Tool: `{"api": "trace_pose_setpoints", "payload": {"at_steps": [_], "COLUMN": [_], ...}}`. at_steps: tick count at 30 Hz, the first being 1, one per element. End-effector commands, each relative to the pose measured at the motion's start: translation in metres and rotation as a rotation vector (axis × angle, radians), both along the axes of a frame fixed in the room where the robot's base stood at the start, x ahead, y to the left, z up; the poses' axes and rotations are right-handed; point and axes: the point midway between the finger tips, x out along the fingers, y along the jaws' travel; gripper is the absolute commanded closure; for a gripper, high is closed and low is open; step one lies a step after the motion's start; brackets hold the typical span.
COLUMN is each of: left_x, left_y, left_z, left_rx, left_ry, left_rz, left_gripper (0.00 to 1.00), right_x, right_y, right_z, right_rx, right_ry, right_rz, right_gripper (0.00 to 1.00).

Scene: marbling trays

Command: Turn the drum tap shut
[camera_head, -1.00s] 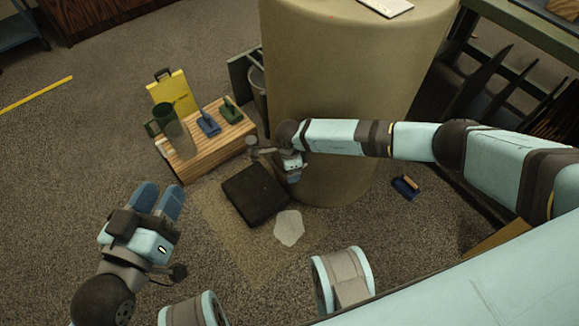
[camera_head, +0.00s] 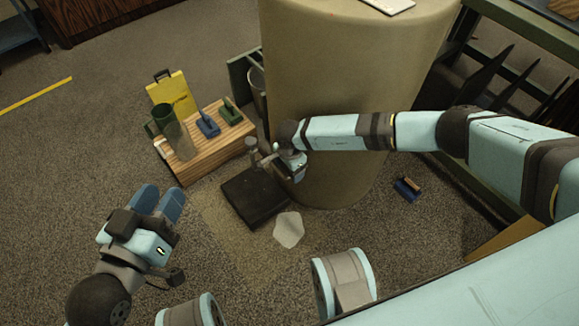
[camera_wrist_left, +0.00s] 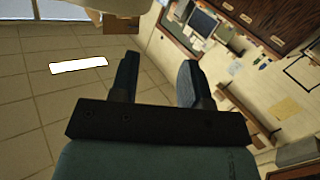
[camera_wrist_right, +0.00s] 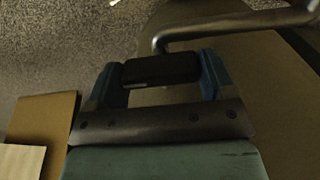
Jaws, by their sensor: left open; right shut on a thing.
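The drum (camera_head: 350,100) is a large beige cylinder at the centre back of the head view. Its grey metal tap (camera_head: 252,146) sticks out low on the left; its bent pipe (camera_wrist_right: 235,27) shows in the right wrist view. My right gripper (camera_head: 278,154) is at the tap, mostly hidden by its own wrist in the head view. In the right wrist view, its blue fingers (camera_wrist_right: 160,82) are shut on the tap's black handle (camera_wrist_right: 160,69). My left gripper (camera_head: 166,193) is open and empty above the floor at lower left, apart from the drum.
A black tray (camera_head: 238,208) lies below the tap, with a pale puddle (camera_head: 288,229) beside it. A blue brush (camera_head: 407,189) lies right of the drum. The floor around my left gripper is clear.

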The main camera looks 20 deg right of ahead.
Motion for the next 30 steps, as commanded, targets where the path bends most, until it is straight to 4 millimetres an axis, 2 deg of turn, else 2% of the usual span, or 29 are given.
{"api": "trace_pose_setpoints", "payload": {"at_steps": [6, 7, 8, 15, 19, 23, 30], "left_x": [-0.002, -0.002, -0.003, -0.004, -0.003, 0.0, -0.001], "left_y": [0.0, 0.0, 0.0, 0.0, 0.0, 0.001, 0.003], "left_z": [-0.002, -0.003, -0.003, -0.005, 0.0, 0.019, 0.05], "left_rx": [0.0, 0.0, 0.0, 0.001, -0.001, -0.025, -0.073], "left_ry": [0.007, 0.008, 0.009, 0.016, 0.009, -0.04, -0.125], "left_rz": [0.0, 0.0, 0.0, 0.0, 0.002, 0.016, 0.049], "left_gripper": [0.57, 0.57, 0.57, 0.57, 0.57, 0.57, 0.57], "right_x": [0.0, 0.0, 0.0, 0.0, 0.0, 0.001, 0.001], "right_y": [0.0, 0.0, 0.0, 0.0, 0.0, -0.001, 0.0], "right_z": [0.0, 0.0, 0.0, 0.0, 0.008, 0.031, 0.088], "right_rx": [0.001, 0.001, 0.001, 0.0, 0.0, 0.0, 0.001], "right_ry": [0.001, 0.001, 0.0, 0.0, -0.001, -0.002, -0.002], "right_rz": [0.0, 0.0, 0.0, -0.001, -0.001, -0.001, 0.0], "right_gripper": [0.47, 0.17, 0.13, 0.13, 0.13, 0.13, 0.13]}}
